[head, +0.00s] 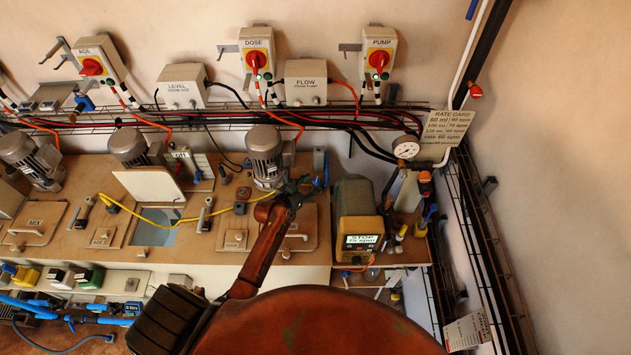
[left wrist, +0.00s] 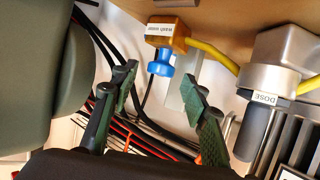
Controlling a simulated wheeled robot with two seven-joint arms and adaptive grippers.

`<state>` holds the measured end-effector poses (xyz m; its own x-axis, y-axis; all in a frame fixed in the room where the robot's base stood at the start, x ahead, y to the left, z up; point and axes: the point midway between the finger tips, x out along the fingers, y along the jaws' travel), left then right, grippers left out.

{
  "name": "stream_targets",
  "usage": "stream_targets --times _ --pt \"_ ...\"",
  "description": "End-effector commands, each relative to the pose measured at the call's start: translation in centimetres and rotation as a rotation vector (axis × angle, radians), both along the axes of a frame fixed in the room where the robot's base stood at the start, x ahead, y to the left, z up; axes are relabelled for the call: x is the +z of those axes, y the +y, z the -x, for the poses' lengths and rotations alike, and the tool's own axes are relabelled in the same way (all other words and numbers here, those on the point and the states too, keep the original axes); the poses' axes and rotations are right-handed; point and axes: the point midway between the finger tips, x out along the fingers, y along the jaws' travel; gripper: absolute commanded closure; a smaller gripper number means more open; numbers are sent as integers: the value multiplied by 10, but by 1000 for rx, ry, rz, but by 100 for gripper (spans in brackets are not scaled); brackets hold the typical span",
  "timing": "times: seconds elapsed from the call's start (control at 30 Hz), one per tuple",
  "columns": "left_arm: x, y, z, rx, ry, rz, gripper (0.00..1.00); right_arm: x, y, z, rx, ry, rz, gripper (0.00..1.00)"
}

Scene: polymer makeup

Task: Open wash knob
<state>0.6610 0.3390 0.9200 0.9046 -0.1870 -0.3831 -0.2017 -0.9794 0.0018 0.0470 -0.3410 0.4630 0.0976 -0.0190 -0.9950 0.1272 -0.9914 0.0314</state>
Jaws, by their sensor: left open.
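A blue knob (left wrist: 161,62) sits on a brass-coloured valve body (left wrist: 168,38) with a small white label, upside down in the left wrist view, that seems to read "wash water". A blue piece (head: 319,182) just right of my gripper in the head view looks like the same knob. My left gripper (left wrist: 160,86) is open and empty. Its two green fingers are spread, with the knob showing beyond and between their tips, apart from them. In the head view the left gripper (head: 297,188) is over the back of the bench, between the dose motor and the pump. My right gripper is not in view.
The dose motor (head: 266,158) stands left of the gripper, and the yellow-grey pump (head: 357,222) stands close on its right. A yellow hose (left wrist: 214,55) leaves the valve. Red and black cables (head: 190,117) run along the wall rack behind. A pressure gauge (head: 406,147) is at the right.

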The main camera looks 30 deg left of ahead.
Motion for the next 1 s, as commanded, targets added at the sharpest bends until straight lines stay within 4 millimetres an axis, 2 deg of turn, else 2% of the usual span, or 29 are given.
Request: stream_targets --times 0.2,0.5,1.0 --pt "-7 -3 -17 0 -1 0 58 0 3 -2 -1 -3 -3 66" --pt "-8 -4 -19 0 0 -1 59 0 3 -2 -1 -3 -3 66" --pt "-8 -4 -19 -1 0 -1 93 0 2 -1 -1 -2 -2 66"
